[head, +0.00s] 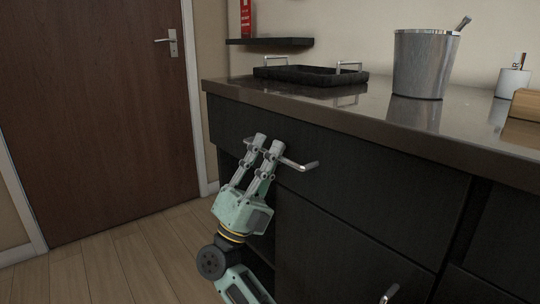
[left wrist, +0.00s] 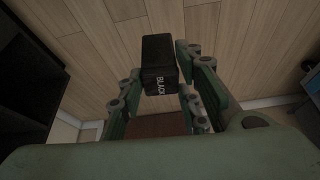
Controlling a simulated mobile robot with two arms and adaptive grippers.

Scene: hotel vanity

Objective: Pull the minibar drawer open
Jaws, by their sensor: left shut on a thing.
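The minibar drawer (head: 345,180) is the dark front under the counter in the head view; it looks flush with the cabinet. Its metal bar handle (head: 308,166) runs across the front. My right gripper (head: 267,142) reaches up from below, its fingertips at the left part of the handle. The fingers stand apart with a gap between them and hide part of the bar. In the left wrist view, my left gripper (left wrist: 158,78) is shut on a small black box (left wrist: 160,58) with white lettering. My left gripper is not in the head view.
An open recess lies below the drawer. A brown door (head: 95,110) is at the left. Wooden floor (head: 120,255) is clear there.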

